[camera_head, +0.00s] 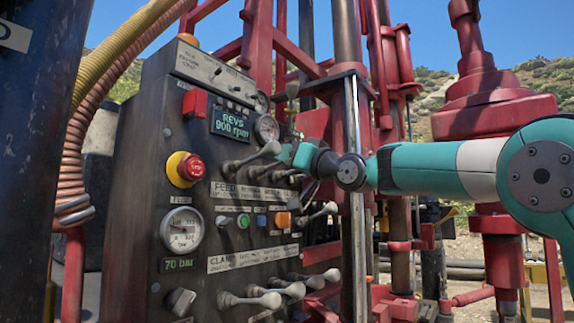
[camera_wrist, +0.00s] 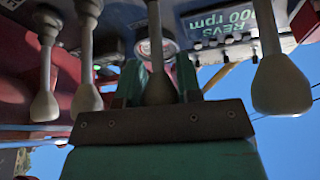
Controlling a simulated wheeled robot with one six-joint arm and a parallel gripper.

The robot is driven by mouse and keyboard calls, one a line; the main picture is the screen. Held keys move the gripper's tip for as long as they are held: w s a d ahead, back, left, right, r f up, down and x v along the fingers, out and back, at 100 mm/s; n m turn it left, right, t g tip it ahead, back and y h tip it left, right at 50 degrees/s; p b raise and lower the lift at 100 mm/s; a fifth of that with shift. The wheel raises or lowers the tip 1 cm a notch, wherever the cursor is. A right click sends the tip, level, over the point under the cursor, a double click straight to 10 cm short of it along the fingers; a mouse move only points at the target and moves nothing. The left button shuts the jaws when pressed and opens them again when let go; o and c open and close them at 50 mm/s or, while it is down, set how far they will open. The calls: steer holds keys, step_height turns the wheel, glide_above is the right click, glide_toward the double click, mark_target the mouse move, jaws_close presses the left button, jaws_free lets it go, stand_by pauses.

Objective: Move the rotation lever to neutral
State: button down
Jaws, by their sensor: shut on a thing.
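My gripper (camera_head: 288,154) is at the upper lever row of the black control panel. In the wrist view, its two green fingers (camera_wrist: 160,84) are closed on the grey knob of one lever, the rotation lever (camera_wrist: 160,91). This lever is second in the row, beside the feed lever (camera_head: 268,150), which stands free to its left in the head view. In the wrist view the feed lever (camera_wrist: 280,84) is to the right. The gripped knob is mostly hidden behind the gripper in the head view. The label strip (camera_head: 228,191) begins with FEED; its smaller words are hard to read.
Other upper levers (camera_wrist: 86,100) stand close by. A lower row of levers (camera_head: 268,299) sits below. A red stop button (camera_head: 192,167), gauge (camera_head: 181,229) and display reading 800 or 900 rpm (camera_head: 231,123) are on the panel. Red rig posts (camera_head: 398,235) stand right of it.

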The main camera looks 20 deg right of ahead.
steer(key=c, duration=0.8)
jaws_free()
steer(key=shift+s, duration=0.1)
steer(key=b+v, duration=0.7)
steer(key=v, duration=1)
steer(key=shift+s, duration=0.2)
steer(key=shift+d, duration=0.1)
